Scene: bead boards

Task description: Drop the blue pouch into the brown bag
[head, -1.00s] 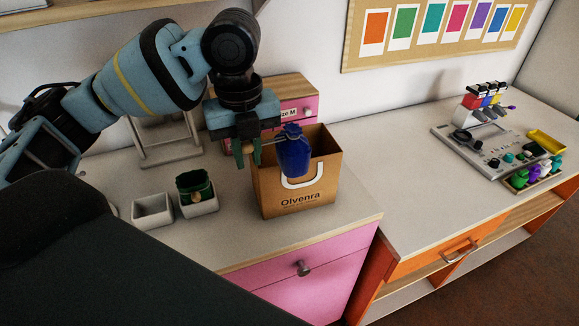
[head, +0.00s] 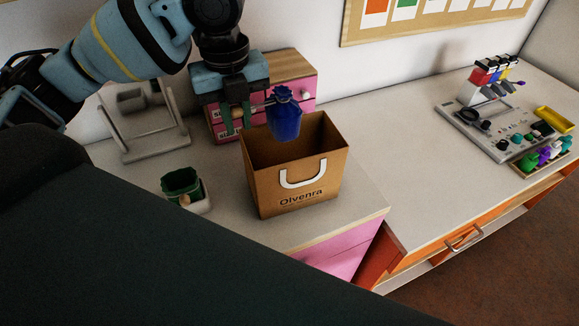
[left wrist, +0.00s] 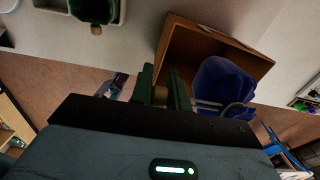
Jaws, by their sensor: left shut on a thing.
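The blue pouch (head: 285,118) hangs upright from its cord, with its lower end over the back part of the brown bag's opening. The brown bag (head: 308,187) stands open on the counter, with a white handle and the word "Olvenra" on its front. My left gripper (head: 236,118) is shut on the pouch's cord, beside a small wooden bead, to the left of the pouch. In the left wrist view, the gripper fingers (left wrist: 166,92) are left of the pouch (left wrist: 220,85), which overlaps the bag (left wrist: 190,40). My right gripper is out of view.
A green pouch (head: 181,182) sits in a white tray (head: 203,207) left of the bag. A pink drawer box (head: 305,93) stands behind the bag, and a grey stand (head: 140,128) stands back left. The right counter (head: 390,170) has free room.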

